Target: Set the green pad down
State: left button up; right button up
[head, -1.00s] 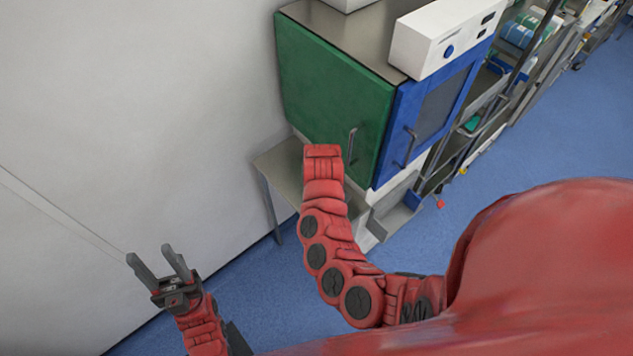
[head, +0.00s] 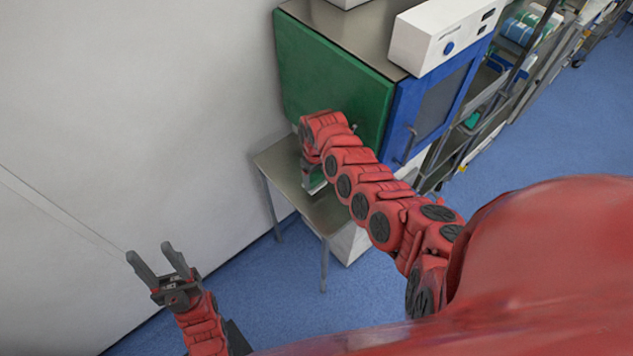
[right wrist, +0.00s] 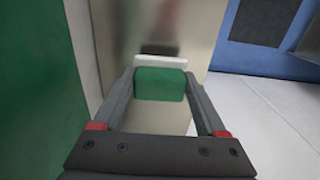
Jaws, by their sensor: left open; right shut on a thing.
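The green pad (right wrist: 160,85), with a white strip along its far edge, is between the fingers of my right gripper (right wrist: 158,82). My right gripper is shut on it. In the head view my right arm reaches over a small steel side table (head: 330,213), and the wrist hides most of the pad. The table's metal surface shows around the pad in the right wrist view; I cannot tell whether the pad touches it. My left gripper (head: 150,251) is open and empty at lower left, away from the table.
A cabinet with a green door (head: 330,80) and a blue-framed door (head: 435,110) stands just behind the side table. A white wall (head: 130,120) is on the left. A wire-shelf rack (head: 490,120) stands at right. Blue floor is open in front.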

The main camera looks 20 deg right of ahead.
aim_at(316, 182)
jog(key=shift+w+d, duration=0.1)
jog(key=shift+w, duration=0.2)
jog(key=shift+w+f, duration=0.1)
jog(key=shift+f, duration=0.2)
jog(key=shift+f+b, duration=0.6)
jog(key=shift+f, duration=0.8)
jog(key=shift+f, duration=0.2)
jog(key=o, duration=1.3)
